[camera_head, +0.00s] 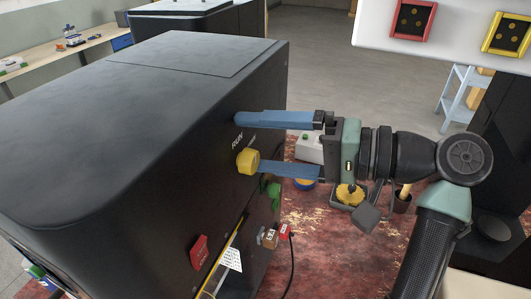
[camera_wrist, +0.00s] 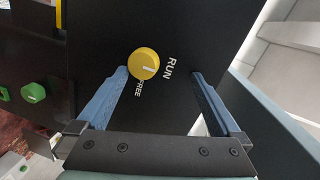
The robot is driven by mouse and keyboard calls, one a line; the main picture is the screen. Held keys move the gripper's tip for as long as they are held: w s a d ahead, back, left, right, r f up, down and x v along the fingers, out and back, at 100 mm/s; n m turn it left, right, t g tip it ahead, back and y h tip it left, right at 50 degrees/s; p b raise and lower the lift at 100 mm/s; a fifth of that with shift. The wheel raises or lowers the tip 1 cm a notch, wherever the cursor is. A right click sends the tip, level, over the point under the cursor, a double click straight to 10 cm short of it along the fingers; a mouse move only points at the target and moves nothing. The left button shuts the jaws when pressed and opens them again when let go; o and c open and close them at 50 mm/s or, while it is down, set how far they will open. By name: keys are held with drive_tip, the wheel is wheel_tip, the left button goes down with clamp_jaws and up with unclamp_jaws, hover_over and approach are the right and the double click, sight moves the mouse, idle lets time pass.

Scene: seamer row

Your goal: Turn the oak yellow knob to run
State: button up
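The yellow knob (camera_head: 248,161) sits on the side face of a large black machine (camera_head: 150,120), beside white RUN lettering. In the wrist view the knob (camera_wrist: 144,63) is round with a short pale mark; RUN (camera_wrist: 169,69) is to its right and FREE (camera_wrist: 139,88) just below. Which label the mark points at is too small to tell surely. My gripper (camera_head: 252,142) is open, with its blue fingers pointing at the panel. In the wrist view my gripper (camera_wrist: 160,75) has the knob between its fingertips, nearer the left one. I cannot tell whether that finger touches it.
A workbench (camera_head: 75,48) stands at the back left.

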wheel_tip(320, 180, up, 8)
drive_tip(key=t+y, duration=0.1)
drive_tip(key=shift+w+d, duration=0.15)
drive_tip(key=shift+d, duration=0.05)
drive_tip(key=shift+g+h, duration=0.5)
drive_tip(key=shift+h, duration=0.3)
drive_tip(key=f, duration=0.6)
drive_tip(key=shift+s+f, duration=0.2)
drive_tip(key=shift+f, duration=0.15)
drive_tip(key=shift+s+r, duration=0.1)
drive_tip(key=shift+s, duration=0.2)
drive_tip(key=shift+d, duration=0.3)
drive_tip(key=s+f+p+v, duration=0.1)
drive_tip(key=f+p+v, duration=0.2)
drive_tip(key=v, duration=1.1)
drive_tip(key=shift+d+f, duration=0.15)
drive_tip(key=shift+f, duration=0.1)
drive_tip(key=shift+s+r+p, duration=0.1)
drive_tip(key=shift+p, duration=0.4)
